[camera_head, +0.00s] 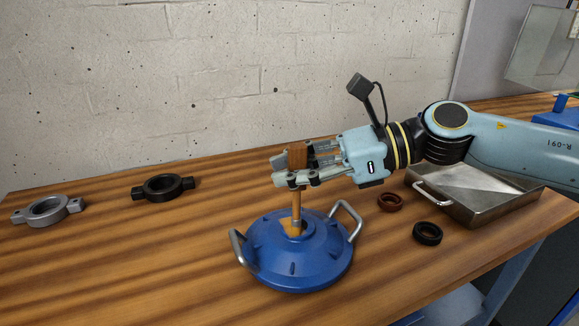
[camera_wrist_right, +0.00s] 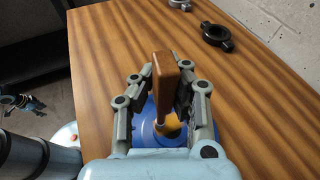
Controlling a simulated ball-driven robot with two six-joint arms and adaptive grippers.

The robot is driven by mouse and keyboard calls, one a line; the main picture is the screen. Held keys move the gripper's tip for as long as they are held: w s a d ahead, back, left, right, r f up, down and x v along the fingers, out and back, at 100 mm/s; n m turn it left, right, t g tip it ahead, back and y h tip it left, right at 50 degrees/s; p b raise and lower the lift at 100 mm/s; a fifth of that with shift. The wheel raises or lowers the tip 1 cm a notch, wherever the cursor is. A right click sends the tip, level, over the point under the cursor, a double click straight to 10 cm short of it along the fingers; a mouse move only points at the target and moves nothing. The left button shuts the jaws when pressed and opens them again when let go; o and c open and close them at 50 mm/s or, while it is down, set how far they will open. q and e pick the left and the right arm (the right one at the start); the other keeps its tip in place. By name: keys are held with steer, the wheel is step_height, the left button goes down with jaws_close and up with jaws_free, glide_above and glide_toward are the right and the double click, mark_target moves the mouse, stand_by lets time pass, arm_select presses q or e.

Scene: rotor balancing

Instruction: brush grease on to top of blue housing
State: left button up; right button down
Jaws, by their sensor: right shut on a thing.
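The blue housing (camera_head: 282,264) sits on the wooden table, with a metal handle on each side. My right gripper (camera_head: 290,170) is above it, shut on the wooden handle of a brush (camera_head: 297,158). The brush is upright, and its lower end meets the top of the housing around the centre opening. An orange-yellow patch (camera_head: 289,226) shows at that spot; I cannot tell if it is grease or bristles. In the right wrist view the brush handle (camera_wrist_right: 163,85) stands between the fingers, with part of the housing (camera_wrist_right: 150,133) below.
A grey ring with lugs (camera_head: 48,210) and a black one (camera_head: 163,187) lie at the left. A brown ring (camera_head: 390,202) and a black ring (camera_head: 427,233) lie right of the housing. A metal tray (camera_head: 478,217) stands under my right arm. The front left table is clear.

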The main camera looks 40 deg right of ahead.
mark_target(291, 146)
steer(key=shift+r, duration=0.1)
step_height(291, 146, up, 6)
steer(key=p, duration=0.5)
stand_by(0.4)
step_height(291, 146, up, 6)
steer(key=w+d+p, duration=0.1)
steer(key=d+p, duration=0.1)
steer(key=p, duration=0.7)
step_height(291, 146, down, 5)
steer(key=b, duration=0.4)
steer(key=shift+d, duration=0.1)
